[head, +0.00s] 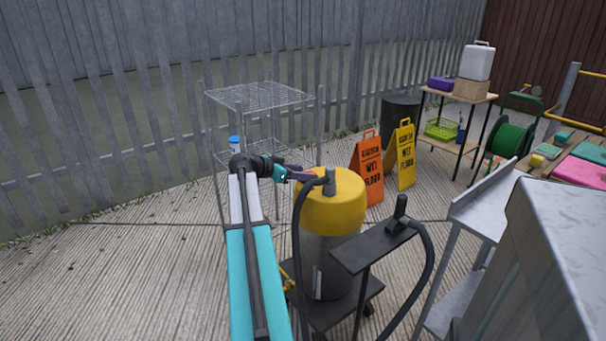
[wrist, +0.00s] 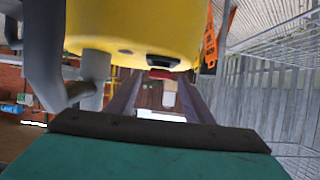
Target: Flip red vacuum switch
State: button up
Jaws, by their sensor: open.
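The vacuum has a yellow top (head: 335,205) on a grey drum (head: 325,262), standing on a dark wheeled base. My gripper (head: 303,174) reaches in from the left, close to the upper left side of the yellow top. In the wrist view the yellow top (wrist: 135,25) fills the upper middle. A small red switch (wrist: 160,75), with a black part beside it, shows at its edge. My gripper (wrist: 158,82) is open there, its two fingers either side of the switch in the picture. I cannot tell whether they touch it. The switch is not visible in the head view.
The black hose (head: 298,255) loops close to my arm. A dark stand (head: 375,247) is in front of the vacuum. A wire rack (head: 262,97) stands behind my gripper. Orange (head: 367,170) and yellow (head: 401,155) wet-floor signs stand behind the vacuum. Paving is clear at left.

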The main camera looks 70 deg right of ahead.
jog(key=v, duration=1.2)
jog(key=shift+w+a+p, duration=0.2)
jog(key=shift+p, duration=0.15)
jog(key=shift+r, duration=0.15)
